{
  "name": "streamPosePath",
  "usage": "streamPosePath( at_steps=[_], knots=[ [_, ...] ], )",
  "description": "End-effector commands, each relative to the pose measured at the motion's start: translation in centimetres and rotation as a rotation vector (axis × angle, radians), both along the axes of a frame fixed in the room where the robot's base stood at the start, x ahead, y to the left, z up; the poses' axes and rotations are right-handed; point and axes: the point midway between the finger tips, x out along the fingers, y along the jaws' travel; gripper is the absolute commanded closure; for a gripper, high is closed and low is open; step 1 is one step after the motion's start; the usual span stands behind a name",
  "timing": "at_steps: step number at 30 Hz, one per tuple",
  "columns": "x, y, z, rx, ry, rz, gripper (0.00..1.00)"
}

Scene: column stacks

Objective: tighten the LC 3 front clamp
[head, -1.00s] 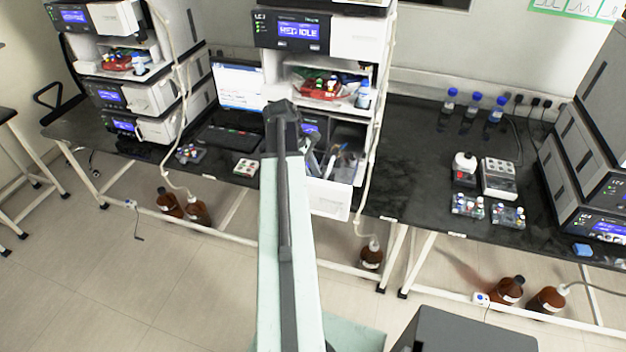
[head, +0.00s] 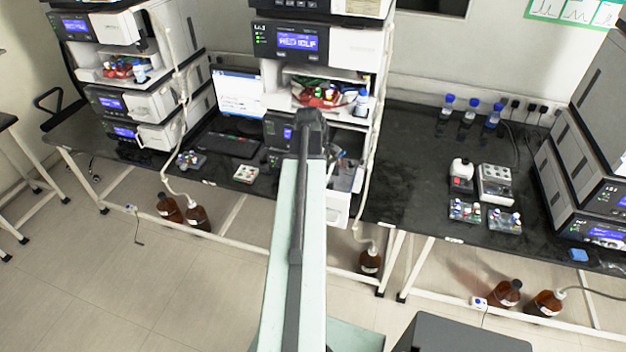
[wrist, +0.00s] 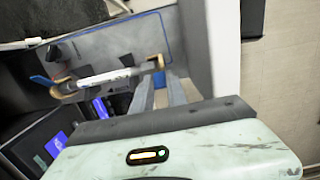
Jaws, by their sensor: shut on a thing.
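LC 3 (head: 287,40) is the middle instrument stack in the head view. Its lower column compartment (head: 338,207) is pulled out, partly hidden behind my arm. In the wrist view, a thin light column (wrist: 105,78) lies across the grey compartment, with a tan clamp at each end. The left clamp (wrist: 66,88) is clear of my fingers. My gripper (wrist: 162,78) is at the right, nearer clamp (wrist: 156,61) and shut on it; the exact contact is small and partly hidden. My gripper does not show in the head view.
Vial racks (head: 468,210) stand on the right bench. Bench top between is clear.

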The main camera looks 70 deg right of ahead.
Motion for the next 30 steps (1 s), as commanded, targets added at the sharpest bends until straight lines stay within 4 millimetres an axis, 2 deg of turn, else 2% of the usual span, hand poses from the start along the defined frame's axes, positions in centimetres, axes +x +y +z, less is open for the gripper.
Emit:
streamPosePath(
  at_steps=[1, 15, 21, 30],
  knots=[
    [-0.6, 0.1, 0.2, 0.002, -0.043, -0.007, 1.0],
    [-2.8, -0.2, -0.3, 0.025, -0.468, -0.006, 1.0],
    [-3.4, -0.2, -0.5, 0.034, -0.6, -0.003, 1.0],
    [-3.9, -0.2, -0.4, 0.04, -0.71, -0.002, 1.0]
  ],
)
